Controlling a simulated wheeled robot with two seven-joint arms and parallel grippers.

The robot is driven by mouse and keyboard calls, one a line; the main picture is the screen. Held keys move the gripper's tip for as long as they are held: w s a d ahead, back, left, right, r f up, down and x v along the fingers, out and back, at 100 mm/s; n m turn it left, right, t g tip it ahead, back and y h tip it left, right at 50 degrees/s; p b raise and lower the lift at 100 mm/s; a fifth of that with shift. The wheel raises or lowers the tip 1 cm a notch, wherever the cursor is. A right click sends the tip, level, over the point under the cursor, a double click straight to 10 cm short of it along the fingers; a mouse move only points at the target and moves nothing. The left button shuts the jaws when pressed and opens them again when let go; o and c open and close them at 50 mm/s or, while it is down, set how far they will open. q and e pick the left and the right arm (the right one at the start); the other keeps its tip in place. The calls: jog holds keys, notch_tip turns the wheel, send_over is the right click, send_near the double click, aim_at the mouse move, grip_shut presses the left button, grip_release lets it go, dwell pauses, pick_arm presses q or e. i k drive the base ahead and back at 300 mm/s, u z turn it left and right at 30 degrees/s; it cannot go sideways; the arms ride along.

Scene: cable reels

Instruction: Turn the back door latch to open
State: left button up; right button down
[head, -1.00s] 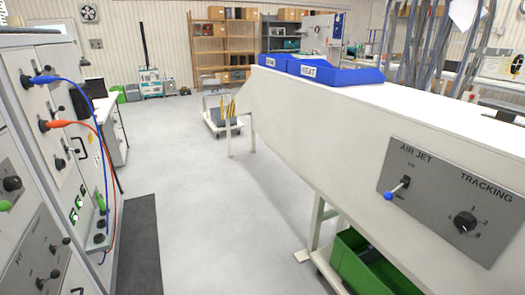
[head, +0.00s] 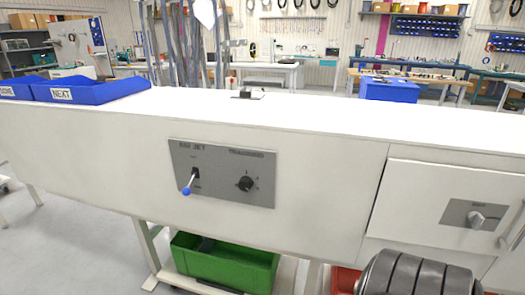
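A small white door (head: 427,195) is set in the right part of the long white machine front. It looks shut. A grey plate on it carries a pale turning latch (head: 477,218) under a small label that I cannot read for sure. A handle (head: 512,232) stands at the door's right side, partly cut off by the picture edge. Whether this is the back door, I cannot tell. Neither of my grippers is in view.
Left of the door is a grey panel (head: 222,172) with a blue-tipped lever (head: 187,190) and a black knob (head: 245,183). A green crate (head: 225,265) is below. Blue bins (head: 92,88) stand on top. A dark ribbed shape (head: 415,275), unclear what, rises at the bottom.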

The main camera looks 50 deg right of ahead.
aim_at(477, 220)
jog(key=z, duration=3)
